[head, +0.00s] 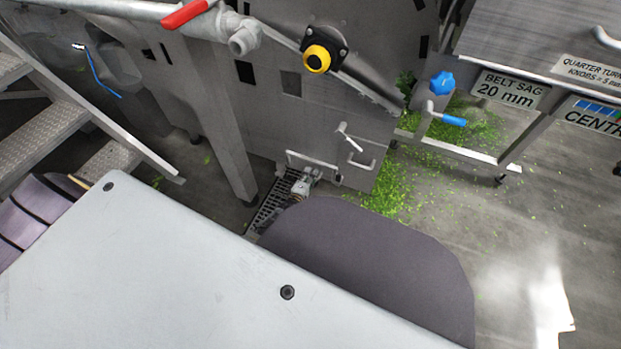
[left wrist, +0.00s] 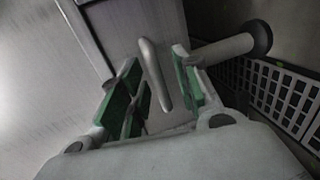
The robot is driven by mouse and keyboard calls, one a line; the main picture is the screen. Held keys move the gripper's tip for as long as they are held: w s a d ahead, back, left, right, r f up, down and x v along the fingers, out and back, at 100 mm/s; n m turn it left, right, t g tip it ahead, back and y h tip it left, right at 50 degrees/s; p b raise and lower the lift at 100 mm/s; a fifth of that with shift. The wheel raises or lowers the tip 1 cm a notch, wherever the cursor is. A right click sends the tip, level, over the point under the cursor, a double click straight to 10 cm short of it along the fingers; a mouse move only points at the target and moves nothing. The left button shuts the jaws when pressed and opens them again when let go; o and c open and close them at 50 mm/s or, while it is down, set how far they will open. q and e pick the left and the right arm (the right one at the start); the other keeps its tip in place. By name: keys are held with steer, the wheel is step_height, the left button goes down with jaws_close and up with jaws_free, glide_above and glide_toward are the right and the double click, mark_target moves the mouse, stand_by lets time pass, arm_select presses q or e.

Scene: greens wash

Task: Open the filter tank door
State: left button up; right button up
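The grey metal filter tank (head: 275,125) stands at the centre of the head view. A lever handle (head: 349,137) and a bracket handle (head: 364,160) show low on its face; I cannot make out the door's outline. My left gripper (head: 302,186) is low in front of the tank, beside a pale bar, partly hidden by my own arm. In the left wrist view the left gripper (left wrist: 158,88) is open, with green pads apart. A grey handle bar (left wrist: 150,58) lies between the pads, with gaps visible on both sides. My right gripper is not in view.
A floor drain grate (head: 270,204) lies beneath the left gripper. Metal steps (head: 60,120) stand at left. A pipe with a red lever (head: 185,14) crosses above. A blue-handled valve (head: 443,84) and a belt machine stand at right. Green scraps litter the floor.

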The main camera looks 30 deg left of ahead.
arm_select(q)
jaws_close()
steer(key=shift+s, duration=0.1)
stand_by(0.7)
